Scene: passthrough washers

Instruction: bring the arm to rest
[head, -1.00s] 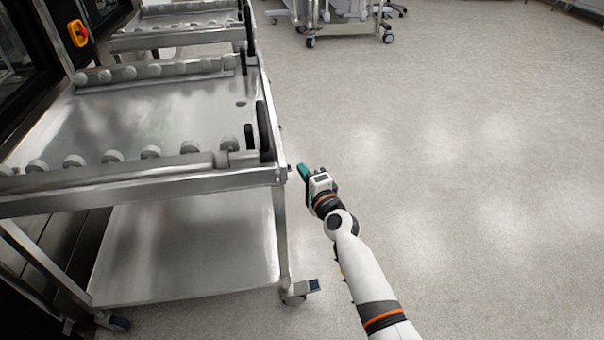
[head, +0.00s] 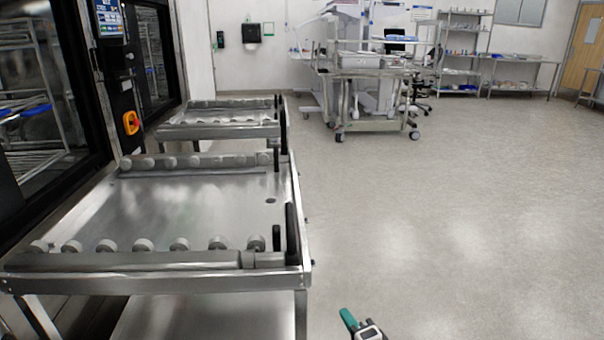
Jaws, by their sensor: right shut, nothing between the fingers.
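My right gripper (head: 350,322) shows at the bottom edge of the head view, just right of the near steel trolley (head: 180,205). Only its teal fingers and a bit of its white and dark body are in the picture. It is shut and empty, over the floor and apart from the trolley. The rest of my right arm is below the picture. My left gripper is not in view.
The trolley has a roller-lined top and dark upright handles at its right side. A second trolley (head: 222,130) stands behind it. Black-framed washers (head: 50,110) line the left. Wheeled carts (head: 375,90) stand at the back. The floor (head: 460,220) on the right is clear.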

